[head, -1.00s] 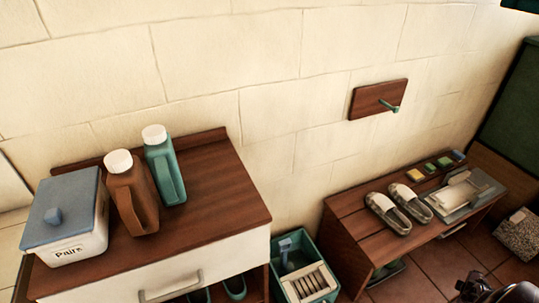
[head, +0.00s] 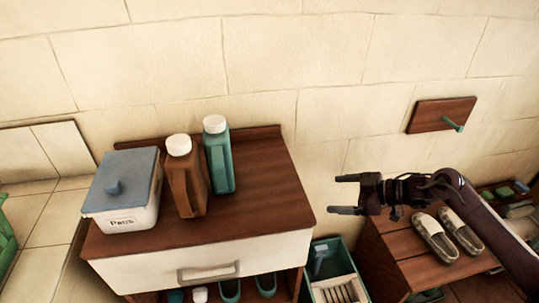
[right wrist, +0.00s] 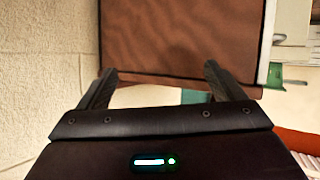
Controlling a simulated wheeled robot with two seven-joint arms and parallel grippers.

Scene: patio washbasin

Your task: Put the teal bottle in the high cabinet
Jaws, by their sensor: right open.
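The teal bottle (head: 219,160) with a white cap stands upright on the brown wooden top of a cabinet (head: 262,190) in the head view. My right gripper (head: 346,194) is open and empty, to the right of the cabinet and apart from the bottle, with its fingers pointing left. In the right wrist view its two fingers (right wrist: 158,88) are spread, with a brown wooden surface (right wrist: 185,40) beyond them and nothing between them. The bottle cannot be made out in the right wrist view. The high cabinet cannot be identified in these frames. My left gripper is out of view.
A brown bottle (head: 187,185) stands just left of the teal one, and a white box with a blue lid (head: 122,192) further left. A teal crate (head: 330,262) sits below on the right. A bench (head: 385,243) holds shoes (head: 435,240). The cabinet top's right part is clear.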

